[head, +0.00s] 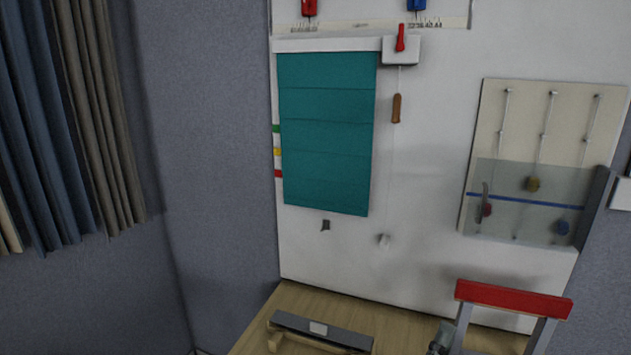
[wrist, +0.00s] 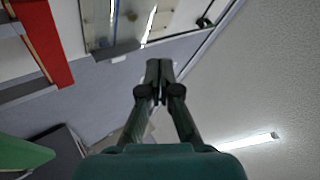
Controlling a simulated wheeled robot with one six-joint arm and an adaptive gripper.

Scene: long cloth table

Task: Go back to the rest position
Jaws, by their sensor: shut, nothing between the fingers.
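My gripper (wrist: 159,80) shows in the wrist view, pointing up the picture. Its two dark fingers are together at the tips, with nothing between them. The tips appear to be in free space, apart from the things around them. In the head view I cannot clearly make out my gripper.
A red bar on grey posts (head: 513,299) stands at the lower right; a red bar (wrist: 45,40) shows at left in the wrist view. Behind are a white board (head: 420,220), a teal blind (head: 325,135) and a panel with cords (head: 540,120). A grey bar (head: 320,331) lies on the wooden surface.

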